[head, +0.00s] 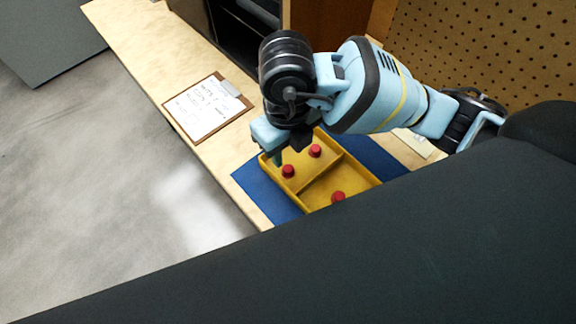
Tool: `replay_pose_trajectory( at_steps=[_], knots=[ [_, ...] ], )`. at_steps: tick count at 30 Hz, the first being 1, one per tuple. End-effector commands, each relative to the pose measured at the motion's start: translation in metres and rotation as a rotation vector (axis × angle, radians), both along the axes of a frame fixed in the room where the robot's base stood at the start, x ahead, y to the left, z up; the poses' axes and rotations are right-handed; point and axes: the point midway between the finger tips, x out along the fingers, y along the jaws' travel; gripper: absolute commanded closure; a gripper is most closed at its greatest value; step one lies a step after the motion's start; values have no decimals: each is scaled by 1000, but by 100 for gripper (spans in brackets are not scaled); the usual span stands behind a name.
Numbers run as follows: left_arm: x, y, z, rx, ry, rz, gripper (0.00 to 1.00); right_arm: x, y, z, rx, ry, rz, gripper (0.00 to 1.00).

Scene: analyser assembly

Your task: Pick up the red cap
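Three red caps are in the yellow tray (361,172). One red cap (315,151) and another red cap (288,171) are in its far-left compartment. A third red cap (338,197) is in the nearer compartment, partly hidden by the dark shape in front. My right gripper (288,151) points down over the tray's far-left end, above and close to the two caps there. Its fingers look apart, with nothing visible between them, though the hand partly hides that area. My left gripper is not in view.
The tray lies on a blue mat (262,191) on a wooden bench (150,55). A clipboard with paper (207,108) lies left of it. A pegboard (490,50) and a dark open cabinet (240,35) stand behind. A large dark surface blocks the lower right.

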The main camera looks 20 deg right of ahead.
Motion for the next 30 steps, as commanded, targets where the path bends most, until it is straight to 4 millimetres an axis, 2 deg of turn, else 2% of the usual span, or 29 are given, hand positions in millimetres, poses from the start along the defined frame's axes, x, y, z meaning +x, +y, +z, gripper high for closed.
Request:
replay_pose_trajectory(
  at_steps=[1, 8, 18, 27, 30],
  knots=[
    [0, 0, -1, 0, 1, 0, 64, -1, 0, -6, -1, 3, 0, 66],
    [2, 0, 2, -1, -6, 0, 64, -1, 0, -13, -1, 2, 0, 66],
    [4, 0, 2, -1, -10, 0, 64, -3, 0, -56, 0, 1, -2, 66],
    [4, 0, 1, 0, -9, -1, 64, -3, 0, -60, 0, -1, 0, 66],
    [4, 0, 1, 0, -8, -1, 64, -3, 0, -60, 0, -1, 0, 78]
  ],
)
